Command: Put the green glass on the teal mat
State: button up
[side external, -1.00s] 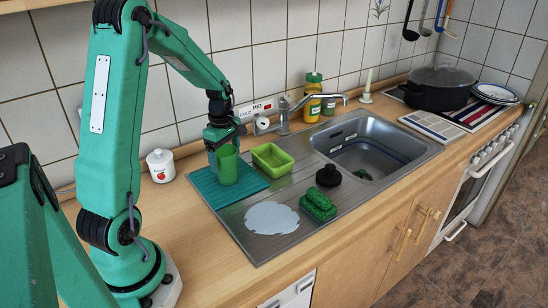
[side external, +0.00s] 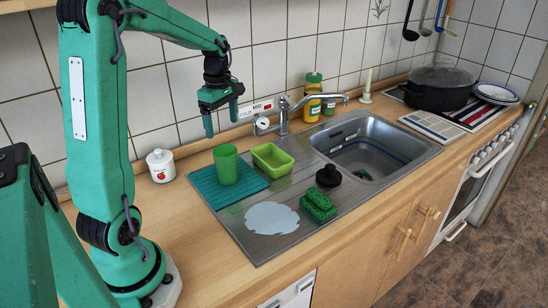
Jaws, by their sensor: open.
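The green glass (side external: 226,165) stands upright on the teal mat (side external: 206,190), toward the mat's right half. The mat lies at the left end of the sink's drainboard. My gripper (side external: 221,122) is above and behind the glass, in front of the tiled wall. It is open and empty, with its fingers pointing down and clear of the glass.
A lime green tub (side external: 272,159) stands just right of the glass. The tap (side external: 300,107) rises behind. A white sugar pot (side external: 160,166) stands left of the mat.

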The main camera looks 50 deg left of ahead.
jog(key=shift+r, duration=0.6)
jog(key=shift+d, duration=0.1)
jog(key=s+d+r+m+t, duration=0.2)
jog(key=s+d+m, duration=0.3)
jog(key=d+m, duration=0.6)
jog(key=s+d+r+m+t, duration=0.3)
jog(key=s+d+m, duration=0.3)
jog(key=d+m, duration=0.5)
jog(key=shift+s+d+t, duration=0.15)
jog(key=shift+s+t, duration=0.15)
